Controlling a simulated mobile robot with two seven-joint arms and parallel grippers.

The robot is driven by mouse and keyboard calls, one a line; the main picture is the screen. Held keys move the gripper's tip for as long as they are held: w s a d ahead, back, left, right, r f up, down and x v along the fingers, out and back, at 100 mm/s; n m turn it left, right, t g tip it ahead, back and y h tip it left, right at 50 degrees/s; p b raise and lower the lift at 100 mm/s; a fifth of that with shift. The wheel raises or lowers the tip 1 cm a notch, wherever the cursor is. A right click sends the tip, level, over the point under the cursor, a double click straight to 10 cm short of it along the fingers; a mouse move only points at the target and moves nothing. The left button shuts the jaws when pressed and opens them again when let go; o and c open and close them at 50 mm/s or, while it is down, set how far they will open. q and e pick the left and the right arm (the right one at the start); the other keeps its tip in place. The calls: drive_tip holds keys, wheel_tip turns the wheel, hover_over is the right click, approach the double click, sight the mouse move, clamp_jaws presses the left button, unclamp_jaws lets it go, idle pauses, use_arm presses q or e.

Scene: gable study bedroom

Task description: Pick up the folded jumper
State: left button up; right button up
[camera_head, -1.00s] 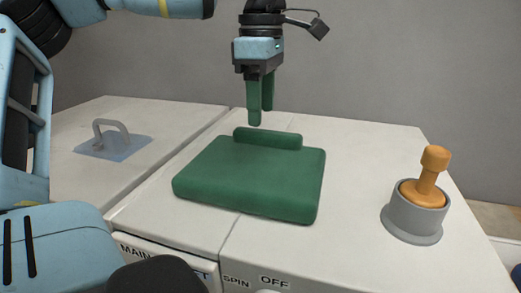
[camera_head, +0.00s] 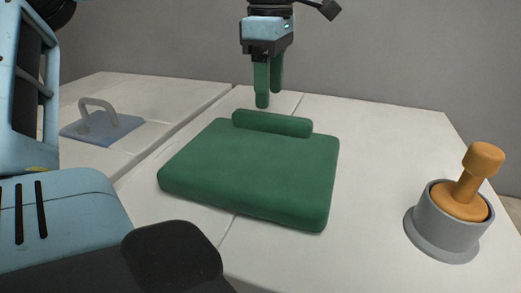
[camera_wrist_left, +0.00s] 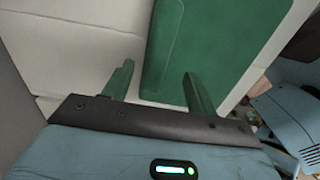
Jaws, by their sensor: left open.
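The folded jumper (camera_head: 250,175) is a flat green slab with a raised roll along its far edge. It lies on a white top in the head view and also shows in the left wrist view (camera_wrist_left: 215,45). My left gripper (camera_head: 269,98) has green fingers pointing down, just behind the roll in the head view. In the left wrist view its two fingers (camera_wrist_left: 158,70) are spread apart, with the roll end of the jumper showing between them. The gripper is empty; whether a finger touches the jumper I cannot tell. My right gripper is not in view.
A grey cup-like base with an orange knobbed handle (camera_head: 477,172) stands to the right of the jumper. A blue-grey plate with a looped handle (camera_head: 102,127) lies on the left top, across a seam. A grey wall (camera_head: 390,50) rises behind. White surface is clear between jumper and cup.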

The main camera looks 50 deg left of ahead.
sight(271, 115)
use_arm(q)
drive_tip(key=shift+w+d+f+b, duration=0.15)
drive_tip(key=shift+f+b, duration=0.4)
drive_tip(key=shift+f, duration=0.8)
drive_tip(key=shift+w+a+f+b, duration=0.1)
drive_tip(key=shift+f+b, duration=0.45)
drive_tip(key=shift+f, duration=0.75)
drive_tip(key=shift+r, duration=0.1)
drive_tip(key=shift+d, duration=0.1)
drive_tip(key=shift+c, duration=0.3)
clamp_jaws()
